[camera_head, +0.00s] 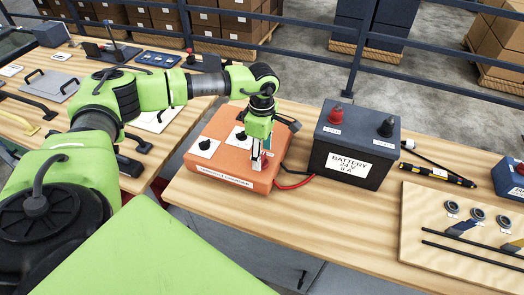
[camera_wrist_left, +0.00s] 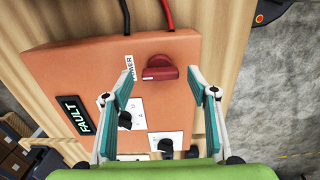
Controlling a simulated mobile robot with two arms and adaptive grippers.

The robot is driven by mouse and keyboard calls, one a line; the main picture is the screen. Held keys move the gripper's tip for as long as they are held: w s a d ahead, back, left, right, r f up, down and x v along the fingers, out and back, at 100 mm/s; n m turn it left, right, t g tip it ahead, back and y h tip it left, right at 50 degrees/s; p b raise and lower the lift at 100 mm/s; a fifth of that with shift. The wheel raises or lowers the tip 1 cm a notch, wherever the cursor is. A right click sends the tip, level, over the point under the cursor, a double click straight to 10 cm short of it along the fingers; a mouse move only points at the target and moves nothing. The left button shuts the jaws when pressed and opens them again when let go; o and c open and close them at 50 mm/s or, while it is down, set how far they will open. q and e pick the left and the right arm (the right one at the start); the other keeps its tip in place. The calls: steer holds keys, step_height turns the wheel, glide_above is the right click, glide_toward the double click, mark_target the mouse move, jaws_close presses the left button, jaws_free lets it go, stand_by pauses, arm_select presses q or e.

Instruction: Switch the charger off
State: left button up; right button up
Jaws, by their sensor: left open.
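The charger is an orange box (camera_head: 210,165) on the wooden bench, with a printed label on its front. In the left wrist view its orange top (camera_wrist_left: 85,75) carries a red power knob (camera_wrist_left: 160,68) beside a "POWER" label (camera_wrist_left: 128,68). The knob's handle lies across the picture. A dark "FAULT" panel (camera_wrist_left: 75,115) and black knobs on white plates (camera_wrist_left: 135,118) are also on the top. My left gripper (camera_head: 260,160) is over the charger, pointing down. It is open, its fingertips on either side of the red knob in the wrist view; contact cannot be told. My right gripper is not in view.
A dark battery (camera_head: 352,145) stands right of the charger; red and black cables (camera_head: 293,184) run between them. A board with rings and rods (camera_head: 460,225) lies at the right. A second bench (camera_head: 30,125) with handles and plates is at the left. Railings (camera_head: 350,75) stand behind.

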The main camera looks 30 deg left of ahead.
arm_select(q)
steer(key=shift+f, duration=0.55)
steer(key=c, duration=1.1)
